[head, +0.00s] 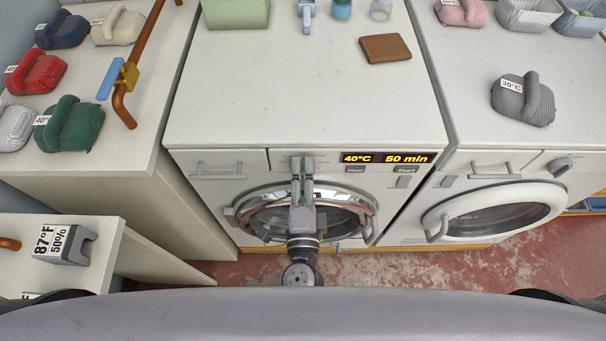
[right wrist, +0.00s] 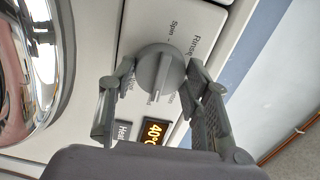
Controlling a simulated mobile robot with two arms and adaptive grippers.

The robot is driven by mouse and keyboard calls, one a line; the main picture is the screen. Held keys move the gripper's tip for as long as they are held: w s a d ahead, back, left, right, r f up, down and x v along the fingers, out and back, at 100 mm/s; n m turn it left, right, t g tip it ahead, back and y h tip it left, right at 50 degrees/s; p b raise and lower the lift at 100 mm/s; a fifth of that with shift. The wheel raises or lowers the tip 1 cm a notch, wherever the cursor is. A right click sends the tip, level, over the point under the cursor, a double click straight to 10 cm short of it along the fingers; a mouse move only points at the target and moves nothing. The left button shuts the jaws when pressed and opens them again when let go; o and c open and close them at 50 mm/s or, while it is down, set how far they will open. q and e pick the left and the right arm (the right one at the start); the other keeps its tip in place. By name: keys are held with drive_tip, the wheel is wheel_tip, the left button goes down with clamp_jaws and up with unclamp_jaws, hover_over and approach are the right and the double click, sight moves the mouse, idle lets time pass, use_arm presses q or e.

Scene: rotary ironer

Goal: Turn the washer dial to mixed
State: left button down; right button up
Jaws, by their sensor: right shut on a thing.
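The washer (head: 310,95) stands in the middle of the head view, with a round chrome-rimmed door below its control strip. In the right wrist view its grey round dial (right wrist: 160,72) with a raised grip bar sits on the white panel. "Rinse" and "Spin" are printed beside it; other labels are partly covered. My right gripper (head: 302,165) reaches up to the panel in front of the door, left of the lit display, and hides the dial in the head view. Its two fingers (right wrist: 160,85) are shut on the dial from either side. My left gripper is not in view.
The lit display (head: 387,158) reads 40°C and 50 min, with Heat and Start buttons below. A second machine (head: 500,195) stands close on the right. A counter with folded cloth bundles (head: 70,122) is on the left. A brown wallet-like item (head: 385,48) lies on the washer top.

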idle(0.4)
drive_tip(key=o, duration=1.2)
drive_tip(key=s, duration=1.2)
